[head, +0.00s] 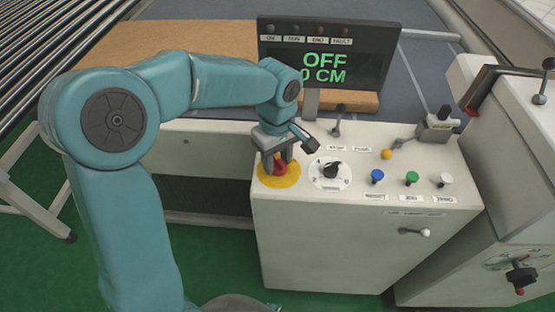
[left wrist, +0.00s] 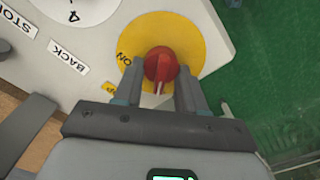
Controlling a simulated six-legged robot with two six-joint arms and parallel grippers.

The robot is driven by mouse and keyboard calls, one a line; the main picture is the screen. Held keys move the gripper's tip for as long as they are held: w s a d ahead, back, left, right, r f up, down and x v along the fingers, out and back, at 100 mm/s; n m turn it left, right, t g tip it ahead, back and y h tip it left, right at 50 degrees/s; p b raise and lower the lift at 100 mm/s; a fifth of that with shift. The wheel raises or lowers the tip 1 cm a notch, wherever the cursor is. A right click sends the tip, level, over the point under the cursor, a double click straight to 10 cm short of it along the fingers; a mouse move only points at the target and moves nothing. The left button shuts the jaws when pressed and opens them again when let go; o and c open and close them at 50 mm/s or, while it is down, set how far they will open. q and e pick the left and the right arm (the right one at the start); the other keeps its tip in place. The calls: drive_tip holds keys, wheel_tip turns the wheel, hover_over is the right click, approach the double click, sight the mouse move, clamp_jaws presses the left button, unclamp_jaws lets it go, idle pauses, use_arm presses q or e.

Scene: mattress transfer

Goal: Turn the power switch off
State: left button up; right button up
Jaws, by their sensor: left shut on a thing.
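The power switch is a red rotary knob (left wrist: 160,65) on a round yellow plate (left wrist: 185,32), at the left end of the control panel. It also shows in the head view (head: 281,169), partly hidden by my fingers. My left gripper (left wrist: 160,88) points down at the knob, with one finger on each side, shut on it. The knob's pale mark points toward the gripper's palm in the left wrist view. The display (head: 326,55) reads OFF and 0 CM. My right gripper is not in view.
Green floor (head: 225,258) is open at the front left.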

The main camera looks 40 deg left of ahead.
sight(276, 160)
use_arm(q)
drive_tip(key=shift+r+n, duration=0.15)
drive_tip(key=shift+n, duration=0.45)
drive_tip(key=o, duration=1)
wheel_tip(276, 160, up, 16)
drive_tip(key=p, duration=0.1)
drive_tip(key=shift+r+p, duration=0.15)
drive_tip(key=shift+p, duration=0.2)
drive_tip(key=shift+s, duration=0.15)
